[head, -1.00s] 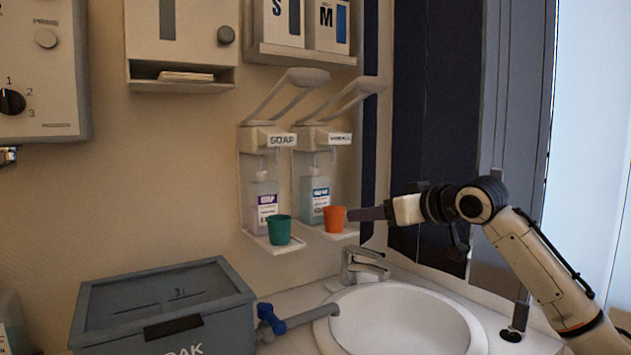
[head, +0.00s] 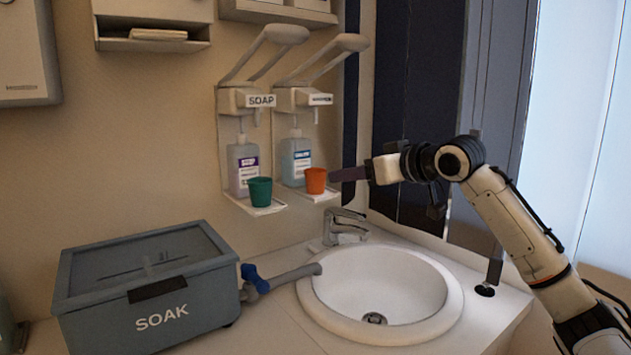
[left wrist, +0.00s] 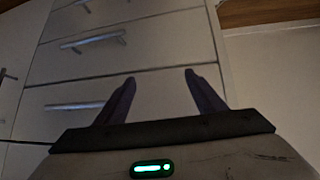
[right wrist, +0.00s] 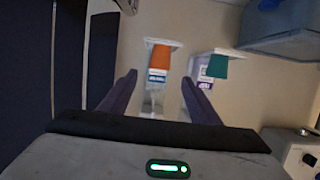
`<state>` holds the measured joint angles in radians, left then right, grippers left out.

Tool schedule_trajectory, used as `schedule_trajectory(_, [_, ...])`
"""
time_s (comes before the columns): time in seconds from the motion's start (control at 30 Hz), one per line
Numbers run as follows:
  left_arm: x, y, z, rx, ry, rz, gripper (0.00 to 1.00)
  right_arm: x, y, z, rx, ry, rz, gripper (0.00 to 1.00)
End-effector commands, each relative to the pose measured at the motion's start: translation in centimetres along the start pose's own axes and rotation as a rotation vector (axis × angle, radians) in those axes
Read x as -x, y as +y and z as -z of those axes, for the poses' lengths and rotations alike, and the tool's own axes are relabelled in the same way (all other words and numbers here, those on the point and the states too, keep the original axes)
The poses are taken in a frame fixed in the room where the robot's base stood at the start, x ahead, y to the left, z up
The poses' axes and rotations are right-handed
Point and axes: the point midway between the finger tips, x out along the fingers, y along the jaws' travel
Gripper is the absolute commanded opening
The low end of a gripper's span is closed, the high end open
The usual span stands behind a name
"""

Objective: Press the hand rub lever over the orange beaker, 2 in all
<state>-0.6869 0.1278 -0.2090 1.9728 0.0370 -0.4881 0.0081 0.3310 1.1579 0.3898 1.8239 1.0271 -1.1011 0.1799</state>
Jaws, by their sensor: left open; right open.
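The orange beaker (head: 315,181) stands on the drip tray of the right-hand wall dispenser, in front of a bottle with a blue label (head: 296,160). That dispenser's long lever (head: 338,47) is raised; its small label is too blurred to read for certain. My right gripper (head: 336,175) is beside the beaker on its right in the head view. In the right wrist view the gripper (right wrist: 160,80) is open, with the orange beaker (right wrist: 160,56) seen ahead between the fingers, apart from them. My left gripper (left wrist: 160,75) is open and empty, facing drawer fronts, outside the head view.
The SOAP dispenser (head: 240,100) with a green beaker (head: 259,192) is close on the left. Below are a tap (head: 346,225), a white basin (head: 340,318) and a grey SOAK box (head: 150,290) with a blue-handled valve (head: 254,277). A dispenser box (head: 150,30) hangs above left.

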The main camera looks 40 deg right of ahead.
Motion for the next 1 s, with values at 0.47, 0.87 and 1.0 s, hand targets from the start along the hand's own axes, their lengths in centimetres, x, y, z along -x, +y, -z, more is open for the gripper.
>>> schedule_trajectory(0.47, [-0.7,0.1,-0.6,-0.005,-0.001,-0.002,0.63,2.0,-8.9,8.9,0.094,0.267,-0.035,0.0])
schedule_trajectory(0.87, [-1.1,0.2,-0.3,-0.01,0.011,-0.006,0.63,16.2,-19.8,22.4,0.124,0.626,-0.113,0.0])
schedule_trajectory(1.0, [-1.1,0.2,-0.1,-0.01,0.015,-0.006,0.63,18.4,-20.7,23.5,0.119,0.664,-0.124,0.0])
